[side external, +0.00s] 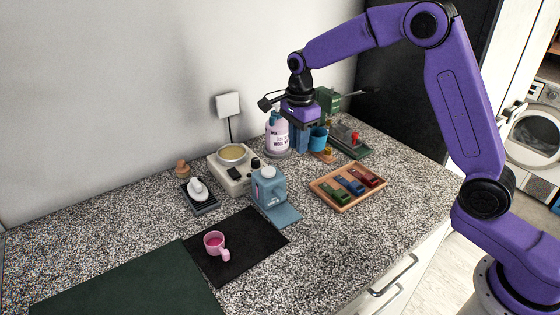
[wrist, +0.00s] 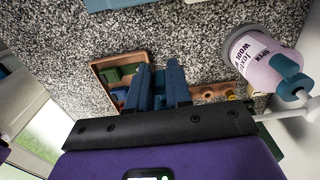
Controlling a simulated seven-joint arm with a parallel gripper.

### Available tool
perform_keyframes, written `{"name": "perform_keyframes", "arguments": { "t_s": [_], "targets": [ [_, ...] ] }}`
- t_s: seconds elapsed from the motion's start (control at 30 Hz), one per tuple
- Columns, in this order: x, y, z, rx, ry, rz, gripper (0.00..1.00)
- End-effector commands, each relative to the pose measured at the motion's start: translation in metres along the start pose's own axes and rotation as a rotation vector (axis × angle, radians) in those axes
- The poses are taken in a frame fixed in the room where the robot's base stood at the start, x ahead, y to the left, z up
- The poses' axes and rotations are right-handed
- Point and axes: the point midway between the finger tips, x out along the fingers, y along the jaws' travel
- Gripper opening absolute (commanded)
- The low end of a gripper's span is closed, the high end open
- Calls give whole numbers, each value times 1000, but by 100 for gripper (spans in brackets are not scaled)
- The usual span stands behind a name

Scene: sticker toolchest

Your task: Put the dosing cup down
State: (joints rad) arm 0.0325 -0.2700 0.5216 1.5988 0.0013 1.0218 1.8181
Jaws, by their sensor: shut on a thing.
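My gripper (side external: 302,137) is over the back of the counter with its blue fingers pointing down. It is shut on a blue cup, which I take as the dosing cup (side external: 319,138); the cup shows just right of the fingers. A pink cup (side external: 213,240) with pink contents stands upright on the black mat (side external: 245,260), away from my gripper.
A lilac wool-wash bottle (side external: 278,140) stands beside my gripper. A wooden tray (side external: 350,203) holds coloured blocks. A light blue container (side external: 267,190), a cream warmer (side external: 232,178) and a green machine (side external: 350,145) stand around. Bare granite lies right of the black mat.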

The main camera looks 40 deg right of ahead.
Motion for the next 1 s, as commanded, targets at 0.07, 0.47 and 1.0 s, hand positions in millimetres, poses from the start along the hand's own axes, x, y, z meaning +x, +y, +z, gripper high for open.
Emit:
{"name": "perform_keyframes", "arguments": {
  "t_s": [0.07, 0.47, 1.0],
  "targets": [
    [7, -14, 2, 0, 0, 0, 0],
    [56, -56, 11, 0, 0, 1, 0],
    [98, -66, 12, 0, 0, 1, 0]
  ]
}}
